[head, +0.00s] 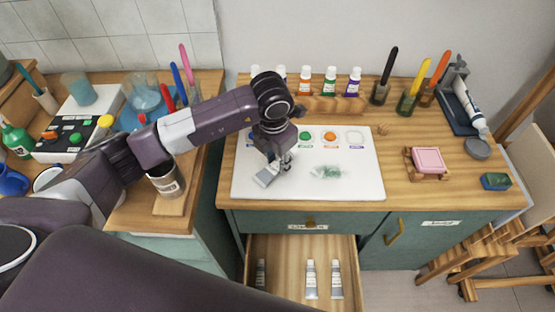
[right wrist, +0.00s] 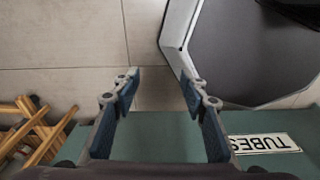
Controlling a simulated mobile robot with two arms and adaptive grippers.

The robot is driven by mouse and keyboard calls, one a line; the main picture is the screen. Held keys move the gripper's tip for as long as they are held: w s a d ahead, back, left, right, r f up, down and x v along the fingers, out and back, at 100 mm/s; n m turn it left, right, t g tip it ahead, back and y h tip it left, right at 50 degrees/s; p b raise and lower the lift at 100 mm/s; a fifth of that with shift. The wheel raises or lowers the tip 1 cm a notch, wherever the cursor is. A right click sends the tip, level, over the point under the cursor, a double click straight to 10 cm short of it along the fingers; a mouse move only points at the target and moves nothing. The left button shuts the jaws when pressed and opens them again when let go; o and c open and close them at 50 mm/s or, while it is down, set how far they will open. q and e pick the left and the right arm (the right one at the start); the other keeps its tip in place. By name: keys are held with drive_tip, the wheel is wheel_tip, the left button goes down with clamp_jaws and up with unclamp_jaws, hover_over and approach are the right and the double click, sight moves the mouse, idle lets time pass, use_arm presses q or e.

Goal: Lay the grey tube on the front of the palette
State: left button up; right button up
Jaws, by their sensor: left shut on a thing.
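The white palette (head: 355,188) lies on the wooden cabinet top, with green, orange and white paint spots along its back. A grey-green smear marks its middle. My left gripper (head: 282,164) is over the left part of the palette, shut on the grey tube (head: 266,177). The tube slants toward the palette's front left; I cannot tell whether it touches the surface. My arm hides the palette's back left. My right gripper (right wrist: 160,90) shows in the right wrist view, open and empty, fingers wide apart.
An open drawer (head: 285,250) below the palette holds several grey tubes (head: 311,279). Paint bottles (head: 330,80) stand in a rack behind. A pink block (head: 428,159) sits to the right. A steel cup (head: 166,184) stands left, near my left arm.

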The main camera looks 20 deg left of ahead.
sight(276, 169)
use_arm(q)
drive_tip(key=shift+f, duration=0.2)
drive_tip(key=o, duration=1.2)
drive_tip(key=shift+r, duration=0.15)
drive_tip(key=shift+r, duration=0.2)
drive_tip(key=shift+s+r+b, duration=0.3)
drive_tip(key=shift+r+b, duration=0.25)
drive_tip(key=shift+r, duration=1.4)
drive_tip(key=shift+s+r+b, duration=0.25)
drive_tip(key=shift+r+b, duration=0.25)
drive_tip(key=shift+r, duration=1.45)
drive_tip(key=shift+s+r+b, duration=0.3)
drive_tip(key=shift+r+b, duration=0.25)
drive_tip(key=shift+r, duration=1.4)
drive_tip(key=shift+f, duration=0.1)
